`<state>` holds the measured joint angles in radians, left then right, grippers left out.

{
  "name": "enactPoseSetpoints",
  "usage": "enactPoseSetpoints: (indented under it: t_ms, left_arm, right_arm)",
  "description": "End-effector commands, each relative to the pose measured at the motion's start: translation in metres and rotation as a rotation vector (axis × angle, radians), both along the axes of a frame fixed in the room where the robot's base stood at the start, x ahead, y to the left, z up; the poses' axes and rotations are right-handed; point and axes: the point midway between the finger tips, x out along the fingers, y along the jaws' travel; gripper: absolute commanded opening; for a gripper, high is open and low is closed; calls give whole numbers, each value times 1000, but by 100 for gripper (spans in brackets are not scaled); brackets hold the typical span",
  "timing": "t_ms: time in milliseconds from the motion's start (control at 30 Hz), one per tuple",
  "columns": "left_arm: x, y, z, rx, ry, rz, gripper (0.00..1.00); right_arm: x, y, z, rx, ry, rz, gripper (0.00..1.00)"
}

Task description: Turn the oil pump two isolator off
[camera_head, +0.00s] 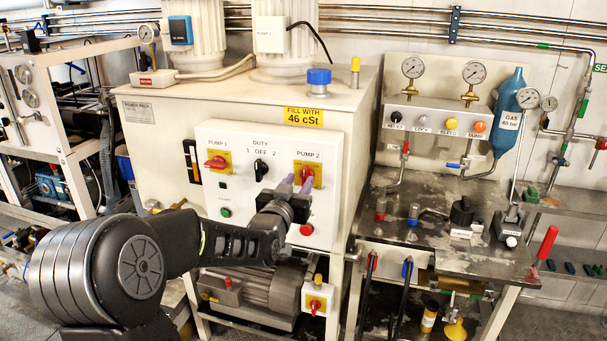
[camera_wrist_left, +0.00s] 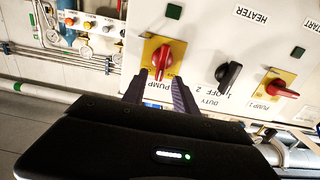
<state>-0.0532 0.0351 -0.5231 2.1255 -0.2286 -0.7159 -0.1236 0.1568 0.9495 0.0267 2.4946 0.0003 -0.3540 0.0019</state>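The pump two isolator is a red rotary handle on a yellow plate (camera_head: 308,174), under the PUMP 2 label on the white control panel (camera_head: 240,190). It also shows upside down in the left wrist view (camera_wrist_left: 167,55), with its red grip running roughly up and down there. My left gripper (camera_head: 296,184) is at this isolator; its purple fingers are apart. In the left wrist view the fingertips (camera_wrist_left: 160,76) lie on either side of the handle's lower end. I cannot tell whether they touch it. My right gripper is not in view.
The black duty switch (camera_head: 261,170) and the red pump one isolator (camera_head: 216,163) sit left of it on the panel. A red button (camera_head: 306,230) is just below my fingers. A steel bench (camera_head: 440,240) with valves and gauges stands at the right.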

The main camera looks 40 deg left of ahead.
Motion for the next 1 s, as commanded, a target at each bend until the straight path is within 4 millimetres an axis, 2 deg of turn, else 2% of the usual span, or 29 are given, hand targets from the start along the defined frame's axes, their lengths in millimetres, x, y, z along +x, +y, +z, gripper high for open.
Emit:
enactPoseSetpoints:
  t_ms: [100, 300, 633, 1000]
  left_arm:
    - [18, 5, 1, 2, 3, -1, 35]
    - [36, 12, 1, 2, 1, -1, 35]
    - [39, 13, 0, 0, 0, -1, 34]
    - [39, 13, 0, 0, 0, -1, 3]
  right_arm:
    - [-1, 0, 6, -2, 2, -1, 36]
    - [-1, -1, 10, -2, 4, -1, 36]
    - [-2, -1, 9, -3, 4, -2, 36]
    - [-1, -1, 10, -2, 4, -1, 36]
